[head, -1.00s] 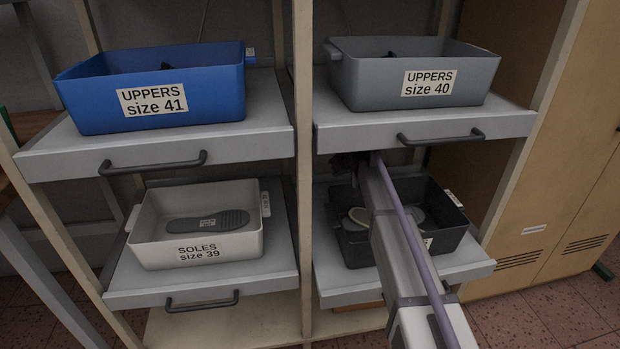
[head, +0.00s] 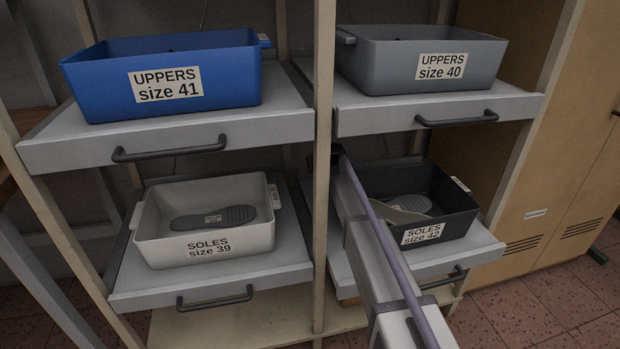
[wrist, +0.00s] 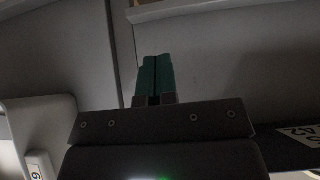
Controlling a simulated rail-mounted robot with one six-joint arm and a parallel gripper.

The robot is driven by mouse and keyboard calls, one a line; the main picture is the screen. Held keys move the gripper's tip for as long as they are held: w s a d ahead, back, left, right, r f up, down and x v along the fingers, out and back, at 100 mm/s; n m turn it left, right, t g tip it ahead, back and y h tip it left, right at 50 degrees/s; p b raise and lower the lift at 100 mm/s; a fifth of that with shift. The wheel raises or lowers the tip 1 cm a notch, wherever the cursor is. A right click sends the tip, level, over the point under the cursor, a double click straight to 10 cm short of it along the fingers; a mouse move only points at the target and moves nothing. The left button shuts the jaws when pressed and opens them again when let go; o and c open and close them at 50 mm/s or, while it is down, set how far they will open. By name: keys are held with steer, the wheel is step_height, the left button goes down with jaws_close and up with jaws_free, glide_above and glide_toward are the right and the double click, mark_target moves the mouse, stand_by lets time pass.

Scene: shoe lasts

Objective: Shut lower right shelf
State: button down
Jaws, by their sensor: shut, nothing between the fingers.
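The lower right shelf (head: 484,246) is a grey pull-out board with a dark handle (head: 445,278). It juts out of the rack below the upper right shelf. A dark bin labelled SOLES size 42 (head: 460,215) stands on it, with soles inside. My arm crosses in front of its left side and hides part of the board. My gripper's green fingers show in the wrist view (wrist: 154,78), pressed together and empty, before a grey panel. The fingertips are not discernible in the head view, where the arm's far end is near the middle upright, left of the dark bin.
The lower left shelf (head: 125,285) holds a pale SOLES size 39 bin (head: 150,245). Above are a blue bin (head: 100,95) and a grey bin (head: 385,70) on pull-out shelves. The middle upright (head: 322,250) stands close to my arm. A wooden cabinet (head: 560,130) is at right.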

steer(key=b+x, duration=0.6)
steer(key=x, duration=0.3)
steer(key=shift+w+f+b, duration=0.3)
steer(key=shift+b, duration=0.1)
steer(key=shift+r, duration=0.1)
